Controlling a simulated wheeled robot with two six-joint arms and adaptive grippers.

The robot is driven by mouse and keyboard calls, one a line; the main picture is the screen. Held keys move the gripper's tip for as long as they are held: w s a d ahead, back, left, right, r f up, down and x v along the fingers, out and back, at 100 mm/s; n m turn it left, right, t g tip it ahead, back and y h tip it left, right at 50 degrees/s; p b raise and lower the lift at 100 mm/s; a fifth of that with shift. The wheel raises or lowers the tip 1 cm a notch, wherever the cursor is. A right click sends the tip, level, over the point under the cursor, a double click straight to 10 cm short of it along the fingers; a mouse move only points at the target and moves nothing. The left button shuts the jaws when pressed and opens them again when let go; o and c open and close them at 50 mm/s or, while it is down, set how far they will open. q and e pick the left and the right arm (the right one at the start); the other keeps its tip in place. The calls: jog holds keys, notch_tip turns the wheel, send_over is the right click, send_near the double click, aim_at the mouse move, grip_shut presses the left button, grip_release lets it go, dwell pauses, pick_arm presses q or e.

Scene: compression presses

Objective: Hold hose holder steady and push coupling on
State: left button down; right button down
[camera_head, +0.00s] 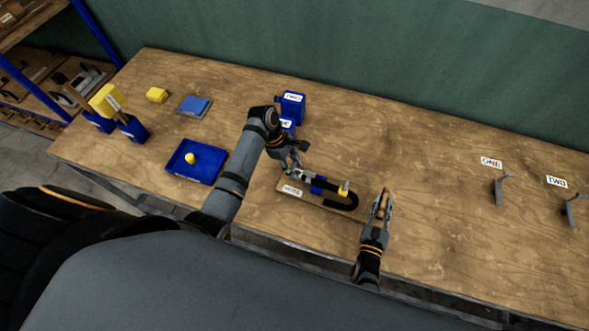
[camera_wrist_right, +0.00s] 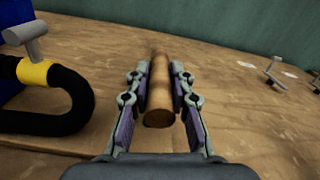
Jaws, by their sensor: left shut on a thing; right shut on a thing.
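The hose holder (camera_head: 318,185) is blue, on a wooden base marked HOSE, and carries a black curved hose (camera_head: 340,204). The hose bends round at the right, with a yellow band (camera_head: 344,188) and a grey T-shaped piece near its end; both show in the right wrist view (camera_wrist_right: 34,72). My left gripper (camera_head: 295,164) is shut at the holder's left end, beside a pale grey fitting; its exact grip is partly hidden. I cannot tell whether that fitting is the coupling. My right gripper (camera_head: 383,204) is shut on a wooden rod (camera_wrist_right: 160,90), right of the hose and apart from it.
Grey stands (camera_head: 500,188) marked ONE and TWO are right. The table between is clear.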

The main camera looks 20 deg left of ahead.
pick_arm(q)
jog(key=shift+d, duration=0.65)
jog(key=c, duration=0.9)
grip_release()
jog(key=shift+o, duration=0.2)
pick_arm(e)
jog(key=c, duration=1.1)
grip_release()
pick_arm(q)
jog(key=v, duration=1.2)
jog(key=shift+s, duration=0.1)
pick_arm(e)
jog(key=shift+s, duration=0.15)
